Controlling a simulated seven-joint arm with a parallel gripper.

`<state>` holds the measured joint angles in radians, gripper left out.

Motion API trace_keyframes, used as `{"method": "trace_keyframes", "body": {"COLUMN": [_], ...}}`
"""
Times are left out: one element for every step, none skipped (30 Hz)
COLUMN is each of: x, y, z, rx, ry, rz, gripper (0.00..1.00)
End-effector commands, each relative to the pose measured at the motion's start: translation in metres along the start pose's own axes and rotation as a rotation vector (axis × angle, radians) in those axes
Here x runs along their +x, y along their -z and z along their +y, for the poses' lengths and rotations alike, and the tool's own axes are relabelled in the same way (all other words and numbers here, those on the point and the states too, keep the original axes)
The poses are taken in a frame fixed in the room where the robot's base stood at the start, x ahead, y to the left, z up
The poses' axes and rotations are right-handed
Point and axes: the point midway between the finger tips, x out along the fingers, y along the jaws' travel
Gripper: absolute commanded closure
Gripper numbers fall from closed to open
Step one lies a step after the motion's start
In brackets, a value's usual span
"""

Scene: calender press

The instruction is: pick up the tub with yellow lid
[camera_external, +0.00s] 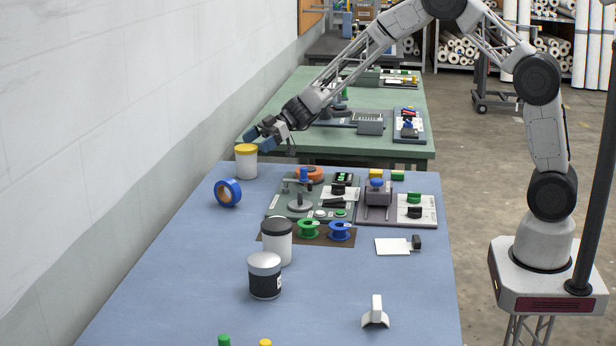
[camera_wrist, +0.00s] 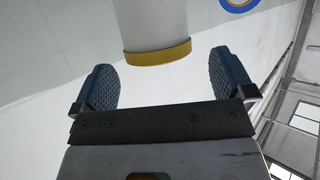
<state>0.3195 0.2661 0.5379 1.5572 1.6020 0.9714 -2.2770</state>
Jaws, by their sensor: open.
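The tub with yellow lid (camera_external: 246,162) stands upright at the far left corner of the blue table. Its white body and yellow lid (camera_wrist: 158,53) also show in the wrist view, at the top middle. My gripper (camera_external: 258,136) is at the tub, close to its lid in the external view. In the wrist view my gripper (camera_wrist: 168,88) is open, with one finger pad to each side of the lid's line. The tub lies ahead of and between the fingers, and I see no contact. The exact depth between the fingers and the tub cannot be told.
A blue tape roll (camera_external: 228,193) stands just in front of the tub. A grey control panel (camera_external: 285,205) with knobs is to the right. A dark-lidded white tub (camera_external: 277,243) and a black-banded jar (camera_external: 265,277) stand nearer. The wall is close on the left.

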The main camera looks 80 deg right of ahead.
Motion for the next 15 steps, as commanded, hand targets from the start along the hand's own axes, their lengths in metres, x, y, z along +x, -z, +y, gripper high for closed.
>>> {"method": "trace_keyframes", "body": {"x": [0.004, 0.006, 0.010, 0.013, 0.015, 0.019, 0.022, 0.024, 0.028, 0.032, 0.034, 0.037, 0.040, 0.041, 0.043], "y": [0.000, -0.001, -0.001, -0.001, 0.000, 0.001, 0.001, 0.001, 0.001, 0.000, 0.000, 0.000, 0.000, 0.001, 0.001], "z": [0.000, 0.000, 0.000, 0.001, 0.001, 0.001, 0.002, 0.002, 0.002, 0.002, 0.002, 0.002, 0.002, 0.002, 0.002], "rx": [0.000, 0.001, 0.001, 0.001, 0.001, 0.001, 0.000, 0.000, 0.001, 0.001, 0.001, 0.001, 0.001, 0.000, 0.000], "ry": [0.001, 0.001, 0.002, 0.002, 0.002, 0.002, 0.002, 0.002, 0.002, 0.002, 0.002, 0.002, 0.001, 0.001, 0.001], "rz": [0.000, 0.000, -0.001, 0.000, 0.000, 0.000, 0.001, 0.001, 0.000, 0.000, 0.000, 0.000, 0.000, 0.000, 0.000], "gripper": [0.00, 0.00, 0.00, 0.00, 0.00, 0.00, 0.00, 0.00, 0.00, 0.00, 0.00, 0.00, 0.00, 0.00, 0.00]}}
